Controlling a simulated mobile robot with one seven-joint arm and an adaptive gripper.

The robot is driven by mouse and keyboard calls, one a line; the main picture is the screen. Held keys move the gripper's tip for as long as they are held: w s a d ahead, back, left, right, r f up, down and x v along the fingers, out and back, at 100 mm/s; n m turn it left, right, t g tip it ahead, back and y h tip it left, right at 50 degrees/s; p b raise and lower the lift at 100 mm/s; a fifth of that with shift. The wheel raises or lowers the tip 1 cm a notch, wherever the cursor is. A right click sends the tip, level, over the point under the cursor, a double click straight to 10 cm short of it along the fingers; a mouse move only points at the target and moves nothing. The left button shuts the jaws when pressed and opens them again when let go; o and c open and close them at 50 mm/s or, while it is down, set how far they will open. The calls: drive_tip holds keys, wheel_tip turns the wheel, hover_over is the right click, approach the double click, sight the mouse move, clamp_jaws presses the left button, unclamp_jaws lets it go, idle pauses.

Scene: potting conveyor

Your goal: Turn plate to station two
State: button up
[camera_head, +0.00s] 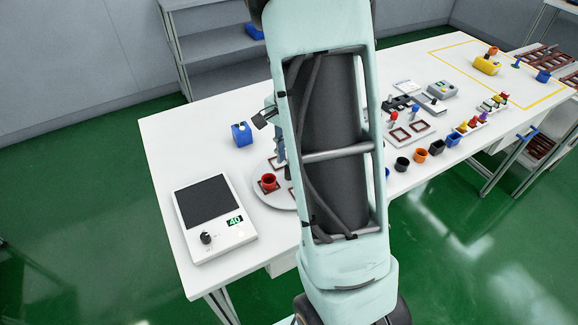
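The round light-grey plate (266,198) lies on the white table, left of my arm, and its right part is hidden behind the arm. A red cup (268,182) stands on the plate in a dark red square marker. Another dark red marker shows partly at the plate's far side. I cannot make out station labels. My gripper is mostly hidden behind my arm. A dark part and a blue-grey upright part show at the arm's left edge, above the plate's far side, but I cannot tell whether they are fingers or touch anything.
A white device (222,235) with a dark panel, knob and display reading 40 stands left of the plate. A blue block (242,134) stands behind it. Several pots, including an orange one (421,156), trays and a yellow device (487,65) occupy the right side. The table's far left is clear.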

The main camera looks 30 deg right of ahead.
wheel_tip(320, 180, up, 7)
idle(0.3)
idle(0.4)
